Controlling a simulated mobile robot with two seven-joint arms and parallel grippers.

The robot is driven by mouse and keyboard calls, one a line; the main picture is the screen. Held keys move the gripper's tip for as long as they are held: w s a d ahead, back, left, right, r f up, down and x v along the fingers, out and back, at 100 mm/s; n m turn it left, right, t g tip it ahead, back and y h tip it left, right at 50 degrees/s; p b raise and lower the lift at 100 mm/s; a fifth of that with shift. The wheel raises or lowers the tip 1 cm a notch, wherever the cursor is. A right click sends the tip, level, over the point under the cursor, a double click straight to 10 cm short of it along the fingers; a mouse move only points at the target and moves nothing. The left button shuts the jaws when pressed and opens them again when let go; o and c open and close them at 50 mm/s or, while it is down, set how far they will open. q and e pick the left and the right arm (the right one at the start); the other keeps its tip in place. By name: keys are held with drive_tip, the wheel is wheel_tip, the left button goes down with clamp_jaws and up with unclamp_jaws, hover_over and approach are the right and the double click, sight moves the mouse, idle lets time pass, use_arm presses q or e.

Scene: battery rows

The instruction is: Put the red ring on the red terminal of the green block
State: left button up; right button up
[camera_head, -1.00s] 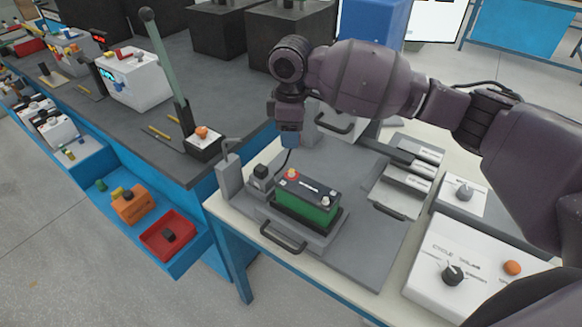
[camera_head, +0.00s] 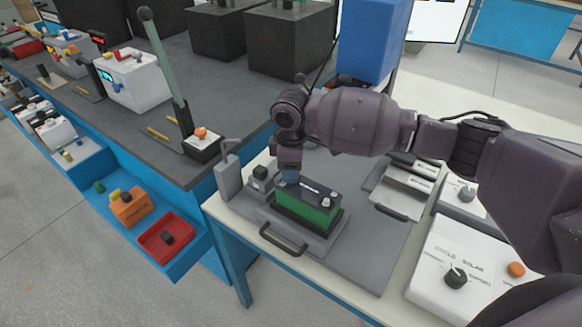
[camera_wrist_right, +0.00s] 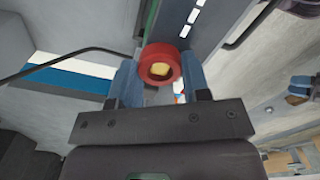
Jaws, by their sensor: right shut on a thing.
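The green block (camera_head: 305,209) with a dark top sits on a grey plate on the bench. A pale terminal (camera_head: 326,201) shows at its right end. My right gripper (camera_head: 290,177) is at the block's left end and hides the red terminal in the head view. In the right wrist view, the blue fingers of my right gripper (camera_wrist_right: 160,85) are shut on the red ring (camera_wrist_right: 160,52). A yellowish terminal top (camera_wrist_right: 160,69) shows through the ring's hole. I cannot tell whether the ring is around the terminal or just above it. My left gripper is out of view.
A dark cable (camera_wrist_right: 60,62) runs toward the ring. A grey post (camera_head: 229,178) and a small black block (camera_head: 261,173) stand left of the green block. A handle (camera_head: 283,240) lies in front. A white control box (camera_head: 440,287) is at the right.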

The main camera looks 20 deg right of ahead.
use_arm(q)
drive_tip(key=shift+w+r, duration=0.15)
use_arm(e)
drive_tip(key=shift+f, duration=0.1)
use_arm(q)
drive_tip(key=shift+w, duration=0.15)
use_arm(e)
drive_tip(key=o, duration=0.9)
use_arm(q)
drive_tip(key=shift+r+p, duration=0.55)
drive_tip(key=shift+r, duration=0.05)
use_arm(e)
wheel_tip(320, 180, up, 12)
drive_tip(key=shift+r, duration=0.2)
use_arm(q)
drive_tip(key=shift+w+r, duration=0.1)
